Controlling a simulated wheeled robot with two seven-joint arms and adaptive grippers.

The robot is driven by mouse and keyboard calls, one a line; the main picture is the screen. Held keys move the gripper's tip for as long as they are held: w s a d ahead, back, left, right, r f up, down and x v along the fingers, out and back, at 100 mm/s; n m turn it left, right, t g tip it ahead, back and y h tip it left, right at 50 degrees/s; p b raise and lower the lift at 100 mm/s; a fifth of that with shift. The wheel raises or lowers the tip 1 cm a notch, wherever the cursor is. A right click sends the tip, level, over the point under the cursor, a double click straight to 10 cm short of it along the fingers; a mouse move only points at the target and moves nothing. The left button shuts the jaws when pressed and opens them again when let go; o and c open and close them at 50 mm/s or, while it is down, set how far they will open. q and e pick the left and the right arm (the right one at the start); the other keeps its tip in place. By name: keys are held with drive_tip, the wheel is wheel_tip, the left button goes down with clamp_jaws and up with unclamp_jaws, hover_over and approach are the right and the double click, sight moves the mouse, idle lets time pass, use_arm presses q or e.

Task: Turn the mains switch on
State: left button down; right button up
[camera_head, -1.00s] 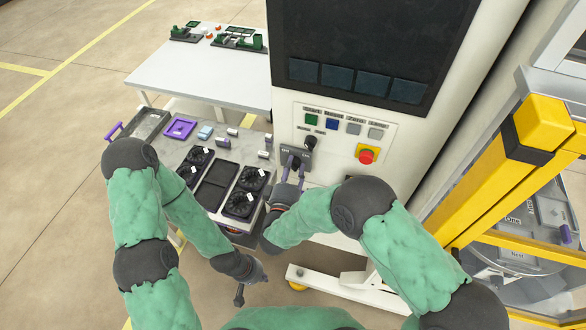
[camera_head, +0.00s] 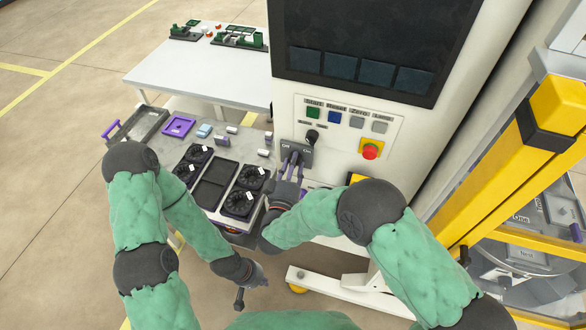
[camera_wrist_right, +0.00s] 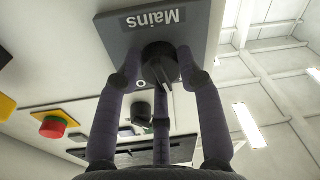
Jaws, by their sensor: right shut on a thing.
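The mains switch is a black rotary knob on a dark grey plate (camera_head: 305,158) on the front of the white machine cabinet. In the right wrist view the plate (camera_wrist_right: 135,38) reads "Mains" upside down, and the black knob (camera_wrist_right: 160,66) sits between my fingers. My right gripper (camera_head: 291,163) is shut on the knob, with its purple-grey fingers on either side; it also fills the right wrist view (camera_wrist_right: 158,78). In the head view the fingers partly hide the knob. My left gripper (camera_head: 240,298) hangs low, away from the switch, and its finger opening is unclear.
Above the switch are a smaller black knob (camera_head: 312,137), a row of coloured buttons (camera_head: 334,117) and a red emergency stop (camera_head: 370,151). A bench with fan units (camera_head: 241,203) stands left of the cabinet. A yellow frame (camera_head: 500,190) stands at the right.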

drive_tip(key=shift+s+a+f+m+h+b, duration=0.1)
drive_tip(key=shift+f+m+h+b, duration=0.15)
drive_tip(key=shift+m+b, duration=1.4)
drive_tip(key=shift+w+d+f+m+h+b, duration=0.1)
drive_tip(key=shift+f+m+h+b, duration=0.1)
drive_tip(key=shift+m+b, duration=1.45)
drive_tip(key=shift+s+a+f+m+h+b, duration=0.2)
drive_tip(key=shift+m+b, duration=0.75)
drive_tip(key=shift+m, duration=1.35)
drive_tip(key=shift+w+d, duration=0.1)
drive_tip(key=o, duration=1)
drive_tip(key=shift+o, duration=0.7)
drive_tip(key=shift+w+r, duration=0.1)
drive_tip(key=shift+r, duration=0.2)
